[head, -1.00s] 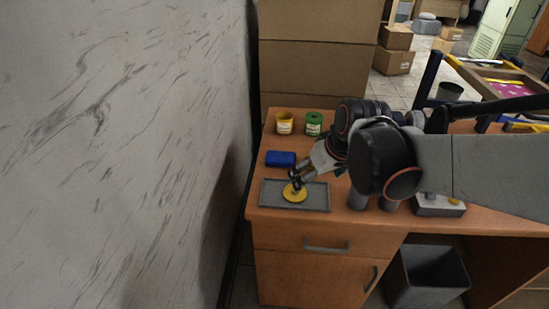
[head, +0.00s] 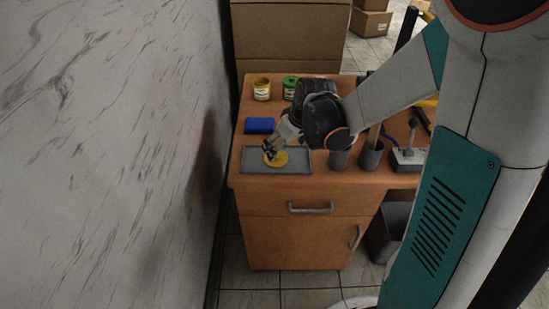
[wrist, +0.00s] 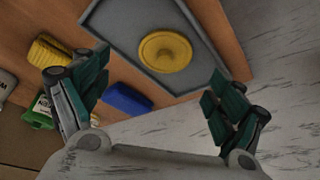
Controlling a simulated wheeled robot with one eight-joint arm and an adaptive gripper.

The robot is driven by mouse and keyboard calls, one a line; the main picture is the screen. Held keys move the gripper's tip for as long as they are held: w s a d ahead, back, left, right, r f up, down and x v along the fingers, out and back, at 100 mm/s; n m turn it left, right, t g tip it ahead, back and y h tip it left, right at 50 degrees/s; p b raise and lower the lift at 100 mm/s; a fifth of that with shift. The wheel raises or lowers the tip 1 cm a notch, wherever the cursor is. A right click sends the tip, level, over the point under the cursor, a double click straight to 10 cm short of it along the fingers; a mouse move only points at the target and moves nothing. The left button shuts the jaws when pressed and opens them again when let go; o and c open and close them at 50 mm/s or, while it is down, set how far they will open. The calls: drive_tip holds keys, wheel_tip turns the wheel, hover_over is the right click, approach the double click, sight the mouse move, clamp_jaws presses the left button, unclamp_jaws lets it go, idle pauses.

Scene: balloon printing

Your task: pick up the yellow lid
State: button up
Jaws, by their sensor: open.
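The yellow lid (head: 280,160) is a round disc lying flat in the grey tray (head: 300,168) on the desk. In the wrist view the yellow lid (wrist: 165,51) shows whole, with a ring-shaped ridge, and the grey tray (wrist: 112,22) around it. My gripper (head: 268,156) is at the lid's left side in the head view and partly covers it. In the wrist view my gripper (wrist: 155,92) is open and empty, its two fingers wide apart. The lid appears beyond the fingertips, between their lines. The exact gap to the lid cannot be told.
A blue block (head: 260,125) lies behind the tray. A yellow tub (head: 262,90) and a green tub (head: 290,88) stand at the back. Grey cups (head: 371,157) and a device with a lever (head: 408,158) are to the right. A marbled wall (head: 110,150) is close on the left.

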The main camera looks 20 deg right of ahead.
sight(281, 159)
drive_tip(key=shift+a+b+x, duration=0.25)
drive_tip(key=shift+b+x, duration=0.45)
drive_tip(key=shift+x, duration=0.75)
drive_tip(key=shift+a+b+x, duration=0.2)
drive_tip(key=shift+b+x, duration=0.5)
drive_tip(key=shift+x, duration=0.8)
drive_tip(key=shift+w+r, duration=0.1)
drive_tip(key=shift+r, duration=0.1)
drive_tip(key=shift+c, duration=0.3)
drive_tip(key=c, duration=0.7)
